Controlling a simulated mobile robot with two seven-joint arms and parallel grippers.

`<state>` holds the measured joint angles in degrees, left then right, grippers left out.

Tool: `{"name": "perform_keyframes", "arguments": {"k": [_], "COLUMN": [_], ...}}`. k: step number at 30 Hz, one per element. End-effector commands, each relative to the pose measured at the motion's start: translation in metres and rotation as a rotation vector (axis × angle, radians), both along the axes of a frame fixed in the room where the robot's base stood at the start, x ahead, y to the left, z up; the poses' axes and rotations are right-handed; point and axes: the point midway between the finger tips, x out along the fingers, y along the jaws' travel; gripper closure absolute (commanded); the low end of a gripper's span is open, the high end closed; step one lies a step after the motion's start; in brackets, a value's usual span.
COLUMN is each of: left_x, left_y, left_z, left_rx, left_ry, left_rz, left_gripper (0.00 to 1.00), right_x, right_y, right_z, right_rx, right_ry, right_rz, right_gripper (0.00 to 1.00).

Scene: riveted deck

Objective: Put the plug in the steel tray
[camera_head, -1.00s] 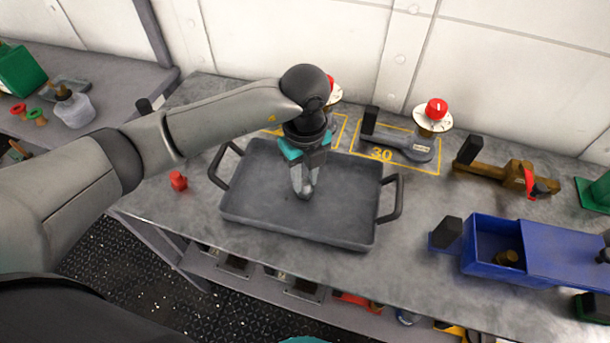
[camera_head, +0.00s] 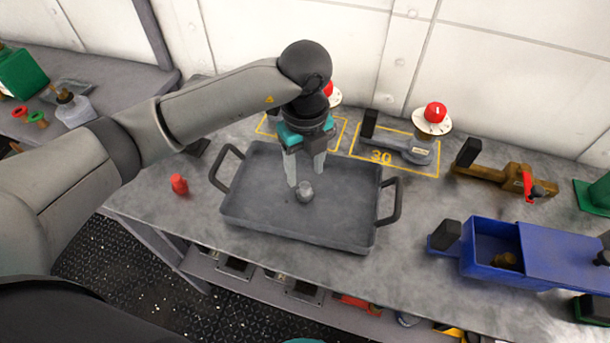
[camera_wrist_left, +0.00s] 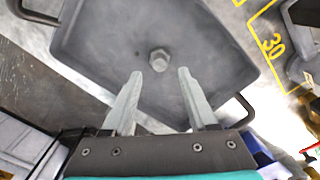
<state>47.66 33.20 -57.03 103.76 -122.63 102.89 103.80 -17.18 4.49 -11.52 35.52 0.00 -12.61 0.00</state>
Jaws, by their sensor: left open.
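The steel tray (camera_head: 262,221) is a dark grey, shallow pan with a handle at each end, standing on the grey workbench. It also shows in the left wrist view (camera_wrist_left: 95,45). A small grey plug (camera_head: 305,191) rests on the tray floor near its middle. In the left wrist view the plug (camera_wrist_left: 158,60) has a hexagonal top and lies beyond the fingertips, with nothing gripping it. My left gripper (camera_head: 306,182) is open above the tray, its fingers apart and empty. The left wrist view shows the same spread fingers (camera_wrist_left: 158,75). My right gripper is not in view.
A red plug-like piece (camera_head: 179,184) stands on the bench left of the tray. Behind the tray are yellow-marked zones with a red-knobbed dial (camera_head: 436,112). A blue box (camera_head: 490,275) and a brown tool (camera_head: 500,178) are at the right. Bench between tray and box is clear.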

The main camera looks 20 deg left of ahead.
Motion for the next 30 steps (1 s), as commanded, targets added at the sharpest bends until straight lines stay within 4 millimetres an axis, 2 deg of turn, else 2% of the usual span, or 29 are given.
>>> {"name": "perform_keyframes", "arguments": {"k": [1,6,12,17,30], "left_x": [0.001,0.001,0.0,0.0,0.0], "left_y": [0.0,0.0,0.0,0.0,0.0], "left_z": [0.014,0.049,0.074,0.079,0.079], "left_rx": [0.0,0.0,0.001,0.001,0.001], "left_ry": [-0.006,-0.004,-0.001,0.0,0.001], "left_rz": [-0.002,-0.001,-0.001,0.0,0.0], "left_gripper": [0.42,0.42,0.42,0.42,0.42], "right_x": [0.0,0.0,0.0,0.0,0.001], "right_y": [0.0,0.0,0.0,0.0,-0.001], "right_z": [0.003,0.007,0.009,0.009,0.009], "right_rx": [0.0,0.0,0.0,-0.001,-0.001], "right_ry": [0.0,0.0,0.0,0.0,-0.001], "right_rz": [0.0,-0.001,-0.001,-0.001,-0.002], "right_gripper": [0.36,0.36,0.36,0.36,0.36]}}
